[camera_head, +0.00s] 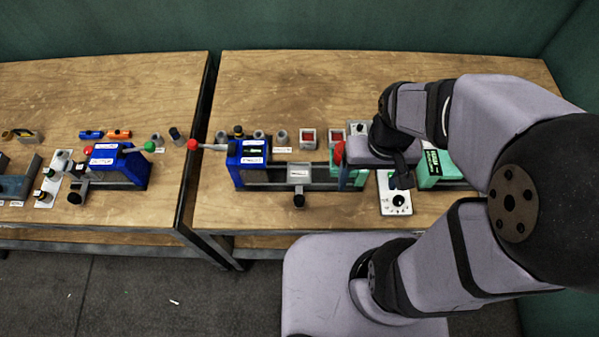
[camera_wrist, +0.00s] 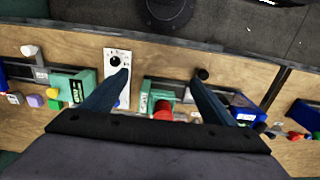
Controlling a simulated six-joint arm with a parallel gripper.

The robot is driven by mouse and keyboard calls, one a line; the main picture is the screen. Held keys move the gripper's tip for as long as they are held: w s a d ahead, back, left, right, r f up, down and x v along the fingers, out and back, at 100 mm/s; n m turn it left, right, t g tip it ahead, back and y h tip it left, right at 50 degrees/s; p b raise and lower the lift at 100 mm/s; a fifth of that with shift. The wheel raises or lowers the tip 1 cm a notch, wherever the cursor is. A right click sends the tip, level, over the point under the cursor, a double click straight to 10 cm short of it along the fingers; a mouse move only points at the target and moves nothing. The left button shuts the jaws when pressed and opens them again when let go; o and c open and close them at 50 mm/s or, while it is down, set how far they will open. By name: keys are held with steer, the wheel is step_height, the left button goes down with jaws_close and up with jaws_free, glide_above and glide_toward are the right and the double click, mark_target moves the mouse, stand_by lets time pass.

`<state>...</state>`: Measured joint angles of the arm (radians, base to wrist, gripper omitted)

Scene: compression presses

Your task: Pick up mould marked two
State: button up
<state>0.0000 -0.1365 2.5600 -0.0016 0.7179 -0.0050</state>
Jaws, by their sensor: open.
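My gripper (camera_head: 402,178) is above the right table near the green press.
A white dial panel (camera_head: 396,194) lies beneath my gripper; it also shows in the wrist view (camera_wrist: 117,78). A green press (camera_head: 440,168) stands right of it. A red knob (camera_head: 339,152) stands left of my gripper. Another blue press (camera_head: 120,165) is on the left table, across a gap.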

steer(key=shift+c, duration=1.3)
steer(key=b, duration=1.1)
glide_toward(308, 135)
steer(key=s, duration=0.2)
steer(key=shift+f+p, duration=1.4)
steer(key=shift+f, duration=2.3)
steer(key=shift+w, duration=0.1)
steer(key=c, duration=1.3)
